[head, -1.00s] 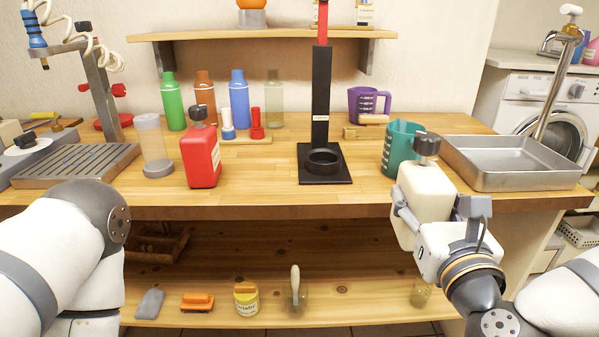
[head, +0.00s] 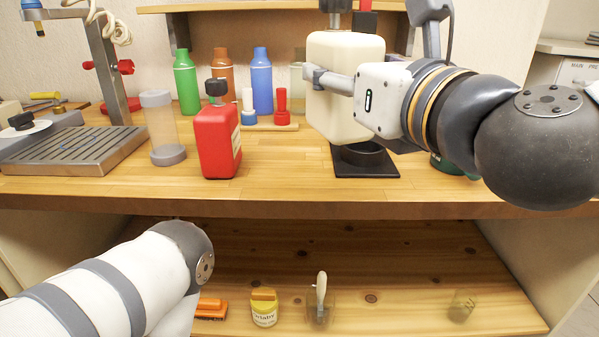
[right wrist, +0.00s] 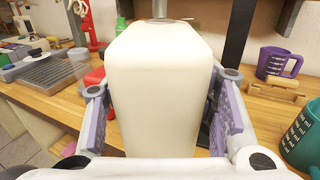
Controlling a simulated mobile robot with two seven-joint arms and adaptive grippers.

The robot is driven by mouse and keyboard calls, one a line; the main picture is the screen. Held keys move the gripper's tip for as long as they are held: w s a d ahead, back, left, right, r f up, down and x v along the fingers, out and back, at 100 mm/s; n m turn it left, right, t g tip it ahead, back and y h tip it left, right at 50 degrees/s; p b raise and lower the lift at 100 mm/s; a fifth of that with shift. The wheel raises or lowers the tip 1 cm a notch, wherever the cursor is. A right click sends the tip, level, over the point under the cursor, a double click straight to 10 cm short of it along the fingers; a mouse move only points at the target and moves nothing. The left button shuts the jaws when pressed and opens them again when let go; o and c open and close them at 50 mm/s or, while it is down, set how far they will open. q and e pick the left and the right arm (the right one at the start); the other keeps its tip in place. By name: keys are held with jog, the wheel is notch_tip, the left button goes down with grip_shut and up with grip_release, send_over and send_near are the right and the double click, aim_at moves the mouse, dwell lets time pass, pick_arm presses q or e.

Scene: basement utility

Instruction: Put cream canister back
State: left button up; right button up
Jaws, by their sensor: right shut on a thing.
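The cream canister (head: 348,112) has a dark cap and is held upright above the bench, in front of the black stand (head: 372,180). My right gripper (head: 330,82) is shut on it. In the right wrist view the cream canister (right wrist: 158,85) fills the middle between two purple-padded fingers. It hides most of the stand's column and ring in the head view. A red canister (head: 217,142) of similar shape stands on the bench to the left. My left arm shows at the lower left, but its gripper is out of view.
Green (head: 187,85), brown and blue (head: 262,82) bottles stand at the back. A clear cylinder (head: 163,125) stands left of the red canister. A purple jug (right wrist: 277,63) and teal jug (right wrist: 303,140) are at right. Bench space between red canister and stand is clear.

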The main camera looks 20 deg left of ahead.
jog(key=shift+w+a+f+b, duration=0.3)
jog(key=shift+w+a+f, duration=1.35)
jog(key=shift+f, duration=0.5)
jog(key=shift+w+a+f+b, duration=0.25)
jog(key=shift+w+a+f, duration=1.15)
jog(key=shift+w+f, duration=0.6)
jog(key=shift+w+a+f+b, duration=0.3)
jog(key=shift+w+a+f, duration=1.25)
jog(key=shift+f, duration=0.8)
jog(key=o, duration=1.6)
jog(key=shift+s, duration=0.1)
pick_arm(q)
jog(key=shift+s+f+g, duration=0.3)
jog(key=shift+s+f, duration=0.45)
jog(key=shift+f, duration=0.2)
pick_arm(e)
jog(key=shift+r, duration=0.25)
pick_arm(q)
jog(key=shift+w+r, duration=0.15)
jog(key=shift+r, duration=0.05)
pick_arm(e)
jog(key=v, duration=1.2)
